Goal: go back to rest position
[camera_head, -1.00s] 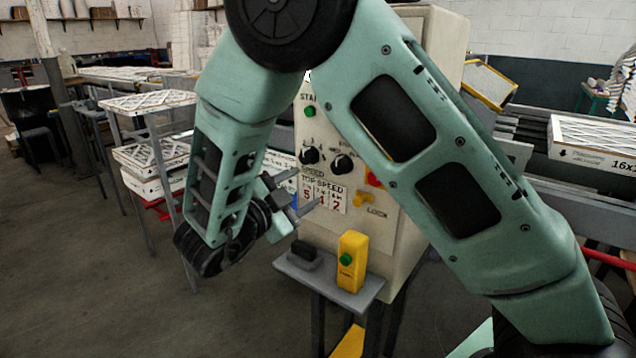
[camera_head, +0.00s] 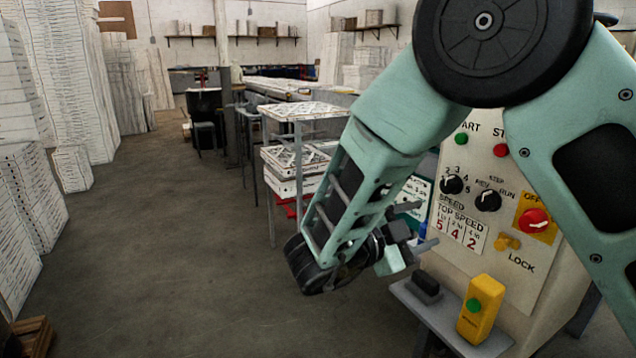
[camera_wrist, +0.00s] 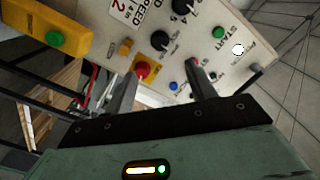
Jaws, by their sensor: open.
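My gripper (camera_head: 427,228) is open and empty, in front of the cream control panel (camera_head: 520,215). My arm arches over from the upper right of the head view, with the forearm slanting down to the left. In the wrist view, the two fingers of my gripper (camera_wrist: 158,88) stand apart, with the panel face (camera_wrist: 110,38) behind them. The red knob (camera_wrist: 142,69) lies near the left finger. Whether a finger touches the panel I cannot tell.
A grey shelf (camera_head: 440,318) below the panel holds a yellow box with a green button (camera_head: 481,308) and a black block (camera_head: 425,287). A stand with boxed filters (camera_head: 292,165) is behind my forearm. Stacked filters (camera_head: 30,200) line the left. The floor (camera_head: 170,230) between is clear.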

